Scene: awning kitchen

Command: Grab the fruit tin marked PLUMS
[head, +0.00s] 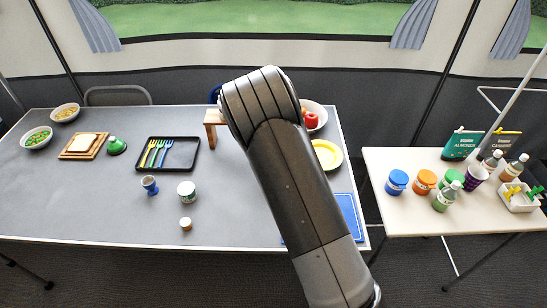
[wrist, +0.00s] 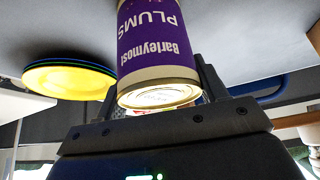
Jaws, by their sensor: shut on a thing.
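The fruit tin marked PLUMS (wrist: 157,72) has a purple and cream label reading "Barleymost PLUMS". In the wrist view its lettering is upside down and its bare metal end (wrist: 160,96) faces the camera. My gripper (wrist: 160,88) has a dark finger on each side of the tin and is shut on it. Whether the tin touches the table cannot be told. In the head view my arm hides both the gripper and the tin.
A wooden stand (head: 212,119), black cutlery tray (head: 185,166) and blue board (head: 350,212) are nearby. The side table (head: 400,225) holds jars and bottles.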

